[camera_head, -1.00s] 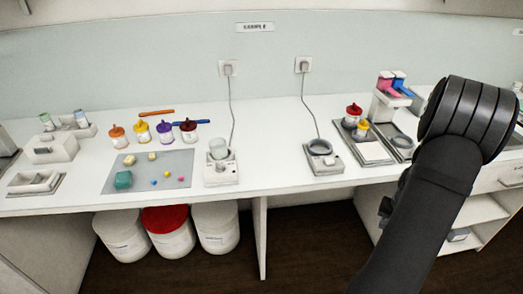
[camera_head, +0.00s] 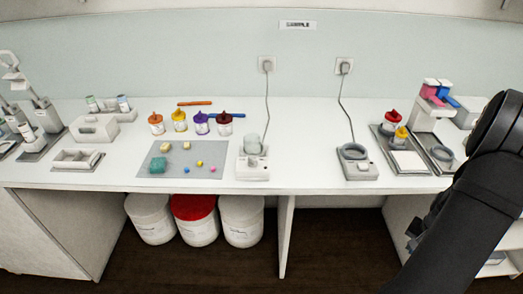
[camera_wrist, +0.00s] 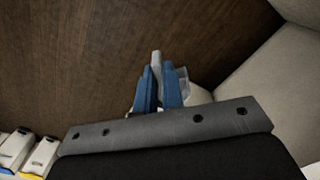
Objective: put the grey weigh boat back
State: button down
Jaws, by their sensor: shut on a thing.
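In the wrist view my gripper (camera_wrist: 158,92) has blue fingers closed on a narrow light-grey thing (camera_wrist: 156,60), which I take to be the grey weigh boat seen edge-on. Its tip sticks out past the fingers. A pale, see-through piece (camera_wrist: 184,86) shows beside the right finger; I cannot tell whether it belongs to the held thing. The brown floor lies behind the fingers. In the head view only my dark arm shows at the right edge; the gripper and what it holds are not visible there.
On the white bench are a low compartment tray (camera_head: 78,167), a grey mat (camera_head: 150,171) with small blocks and balls, several lidded jars (camera_head: 201,124), a device with a beaker (camera_head: 253,166) and a ring-topped device (camera_head: 357,169). Lidded tubs (camera_head: 194,220) stand below.

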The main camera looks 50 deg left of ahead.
jog(key=w+r+m, duration=0.2)
jog(key=w+r, duration=0.4)
jog(key=r, duration=0.6)
jog(key=a+r+n, duration=0.1)
jog(key=a+r, duration=0.5)
jog(key=a, duration=0.1)
jog(key=s+a+r+n, duration=0.3)
jog(key=s+a+n, duration=0.25)
jog(key=a, duration=0.45)
jog(key=s+a+r+n, duration=0.4)
jog(key=s+a, duration=0.2)
jog(key=a, duration=0.3)
jog(key=shift+n, duration=0.25)
jog(key=a+f, duration=0.2)
jog(key=a, duration=0.1)
jog(key=s+a+f, duration=0.1)
jog(key=a+f, duration=0.1)
jog(key=a, duration=0.2)
jog(key=a+f, duration=0.2)
jog(key=a, duration=0.2)
jog(key=shift+s+f, duration=0.25)
jog(key=shift+s, duration=0.15)
jog(key=shift+a+f, duration=0.35)
jog(key=shift+a, duration=0.05)
jog(key=shift+f, duration=1.9)
jog(key=shift+f, duration=0.15)
jog(key=c, duration=1.5)
grip_release()
jog(key=shift+c, duration=0.2)
